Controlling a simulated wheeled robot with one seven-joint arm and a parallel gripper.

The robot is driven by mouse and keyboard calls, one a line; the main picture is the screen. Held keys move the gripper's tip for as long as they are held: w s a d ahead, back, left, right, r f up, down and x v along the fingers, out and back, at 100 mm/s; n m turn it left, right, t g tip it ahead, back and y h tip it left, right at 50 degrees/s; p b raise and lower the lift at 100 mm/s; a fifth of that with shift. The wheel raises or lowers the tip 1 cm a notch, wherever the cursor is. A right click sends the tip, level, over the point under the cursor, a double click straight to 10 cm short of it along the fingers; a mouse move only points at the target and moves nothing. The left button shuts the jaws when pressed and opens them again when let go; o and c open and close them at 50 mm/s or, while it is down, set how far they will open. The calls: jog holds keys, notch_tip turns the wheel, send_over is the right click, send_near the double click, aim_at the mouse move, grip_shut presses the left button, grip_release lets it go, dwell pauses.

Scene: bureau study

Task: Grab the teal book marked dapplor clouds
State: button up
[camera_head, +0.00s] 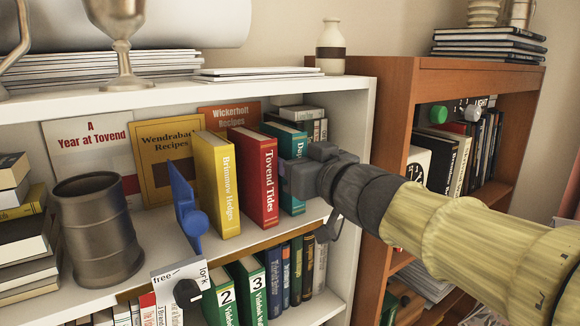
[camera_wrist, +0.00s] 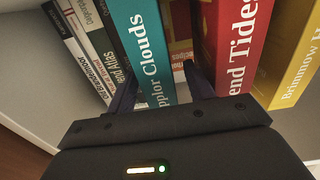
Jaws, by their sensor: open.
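The teal book marked "Dapplor Clouds" (camera_head: 298,147) stands upright on the white shelf at the right end of the row, right of the red book "Tovend Tides". My gripper (camera_head: 285,178) is in front of it and hides part of its spine. In the wrist view the teal book (camera_wrist: 145,48) lies between the two dark fingers of my gripper (camera_wrist: 161,82). The fingers are open, one on each side of the spine. I cannot tell whether either finger touches it. The right finger reaches into the gap between the teal and red books.
The red book (camera_head: 254,175) and yellow book "Brimmow Hedges" (camera_head: 217,185) stand to the left. A blue bookend (camera_head: 184,200) and a dark metal cup (camera_head: 95,232) are further left. Several smaller books (camera_wrist: 88,45) stand close on the teal book's other side. An orange-brown bookcase (camera_head: 394,110) stands right.

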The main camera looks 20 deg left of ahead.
grip_shut()
jog(key=shift+r, duration=0.1)
